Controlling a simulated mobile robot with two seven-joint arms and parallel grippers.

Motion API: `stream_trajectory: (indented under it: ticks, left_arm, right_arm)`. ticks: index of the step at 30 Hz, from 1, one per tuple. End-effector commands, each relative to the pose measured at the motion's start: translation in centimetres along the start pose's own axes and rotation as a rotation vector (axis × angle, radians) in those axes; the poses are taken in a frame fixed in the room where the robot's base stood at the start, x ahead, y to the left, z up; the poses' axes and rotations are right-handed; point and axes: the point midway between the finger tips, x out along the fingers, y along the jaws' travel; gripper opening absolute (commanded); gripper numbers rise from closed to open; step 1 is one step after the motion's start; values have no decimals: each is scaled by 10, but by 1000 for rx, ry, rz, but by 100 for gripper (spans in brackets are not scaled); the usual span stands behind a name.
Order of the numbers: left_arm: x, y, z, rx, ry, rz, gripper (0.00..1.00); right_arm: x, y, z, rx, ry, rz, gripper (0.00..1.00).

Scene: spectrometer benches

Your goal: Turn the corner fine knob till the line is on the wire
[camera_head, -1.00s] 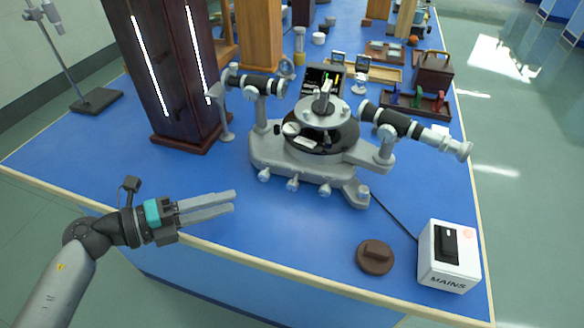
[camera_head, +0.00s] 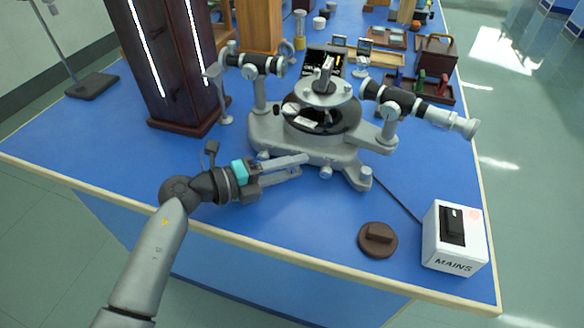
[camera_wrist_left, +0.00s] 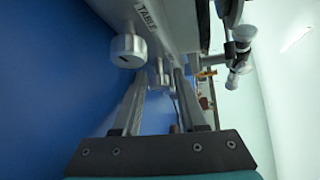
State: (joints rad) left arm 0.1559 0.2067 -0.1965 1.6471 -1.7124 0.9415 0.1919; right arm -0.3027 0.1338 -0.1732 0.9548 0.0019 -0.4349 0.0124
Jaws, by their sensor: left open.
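The grey spectrometer (camera_head: 325,148) stands on the blue bench with several round silver knobs along its front base. One knob (camera_head: 326,172) is just right of my left fingertips, and a corner knob (camera_head: 365,173) sits at the right front foot. My left gripper (camera_head: 303,166) is open, its fingers pointing right along the base front and hiding part of the knob row. In the left wrist view, a large knob (camera_wrist_left: 127,50) beside the "TABLE" label is left of the fingers. Smaller knobs (camera_wrist_left: 160,78) show between and beyond the fingertips; contact cannot be told. The line and wire are not visible.
A telescope tube (camera_head: 420,108) juts out right of the base. A white MAINS box (camera_head: 453,250) and a brown round block (camera_head: 377,240) stand at the front right. A dark wooden tower (camera_head: 170,70) is behind left. The front edge strip is mostly clear.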

Motion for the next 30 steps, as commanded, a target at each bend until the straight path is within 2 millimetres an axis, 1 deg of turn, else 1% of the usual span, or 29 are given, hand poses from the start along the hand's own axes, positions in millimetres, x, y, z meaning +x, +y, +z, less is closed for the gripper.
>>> stream_trajectory:
  ticks: [9, 11, 18, 21, 30]
  left_arm:
    - [2, 0, 0, 1, 0, 1, 42]
    - [2, 0, 0, 1, 0, 1, 36]
    - [2, 0, 0, 1, 0, 0, 9]
    - [2, 0, 0, 1, 0, 0, 0]
    - [2, 0, 0, 1, 0, 1, 0]
  right_arm:
    - [0, -1, -1, 0, 0, -1, 61]
    - [0, -1, -1, 0, 0, -1, 61]
    - [0, -1, -2, 0, 0, -1, 61]
    - [0, -1, -2, 0, 0, -1, 61]
    - [-1, -1, -2, 0, 1, -1, 61]
